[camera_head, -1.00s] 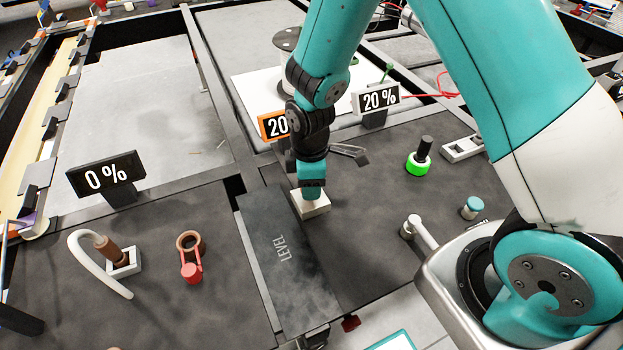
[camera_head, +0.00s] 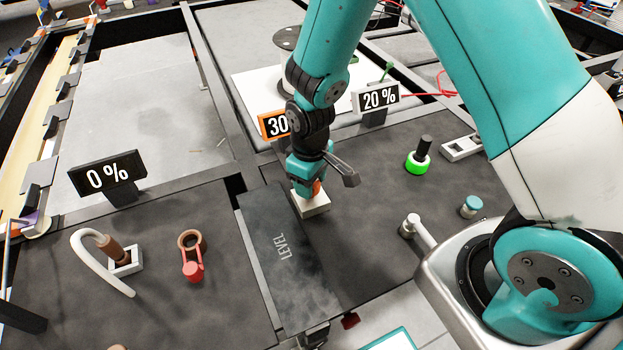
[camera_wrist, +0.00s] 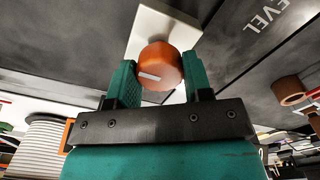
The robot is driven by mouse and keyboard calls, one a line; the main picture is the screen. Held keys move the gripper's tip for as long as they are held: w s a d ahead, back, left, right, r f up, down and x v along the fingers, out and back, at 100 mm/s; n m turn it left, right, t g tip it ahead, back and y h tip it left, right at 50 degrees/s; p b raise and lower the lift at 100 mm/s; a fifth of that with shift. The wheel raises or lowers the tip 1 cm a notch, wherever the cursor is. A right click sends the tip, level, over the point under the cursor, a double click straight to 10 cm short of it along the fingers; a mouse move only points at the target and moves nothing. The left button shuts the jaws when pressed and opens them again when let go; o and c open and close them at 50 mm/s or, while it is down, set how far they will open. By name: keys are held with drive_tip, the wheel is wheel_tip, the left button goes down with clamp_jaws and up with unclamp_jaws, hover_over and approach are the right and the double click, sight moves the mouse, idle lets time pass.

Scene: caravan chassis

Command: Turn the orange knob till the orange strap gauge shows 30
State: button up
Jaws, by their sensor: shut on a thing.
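The orange knob (camera_wrist: 160,66) has a white mark on its face and sits on a pale square base (camera_wrist: 152,24) in the wrist view. My gripper (camera_wrist: 160,82) has one finger on each side of the knob and is shut on it. In the head view my gripper (camera_head: 307,186) points down at the base (camera_head: 312,204), and only a sliver of the orange knob (camera_head: 317,188) shows. The orange-framed strap gauge (camera_head: 273,124) stands behind my arm. It reads 30, and its right part is hidden by my arm.
A dark plate marked LEVEL (camera_head: 285,255) lies left of the base. A white gauge (camera_head: 377,97) reads 20 % and a black gauge (camera_head: 108,175) reads 0 %. A black and green knob (camera_head: 420,155) stands to the right. A red-brown ring piece (camera_head: 191,255) lies at left.

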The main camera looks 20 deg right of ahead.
idle(0.4)
drive_tip(key=o, duration=0.9)
wheel_tip(320, 180, up, 18)
drive_tip(key=shift+f, duration=0.25)
drive_tip(key=s+a+r+y, duration=0.1)
drive_tip(key=s+r, duration=0.1)
drive_tip(key=s, duration=0.4)
drive_tip(key=s+a+r+y, duration=0.1)
drive_tip(key=s+a+r, duration=0.1)
drive_tip(key=s, duration=0.4)
drive_tip(key=s+a+r+y, duration=0.1)
drive_tip(key=s+r+y, duration=0.1)
drive_tip(key=s+r, duration=0.2)
drive_tip(key=shift+s+a+r, duration=0.1)
drive_tip(key=shift+s, duration=0.55)
drive_tip(key=shift+s+a+r, duration=0.1)
drive_tip(key=shift+s, duration=0.55)
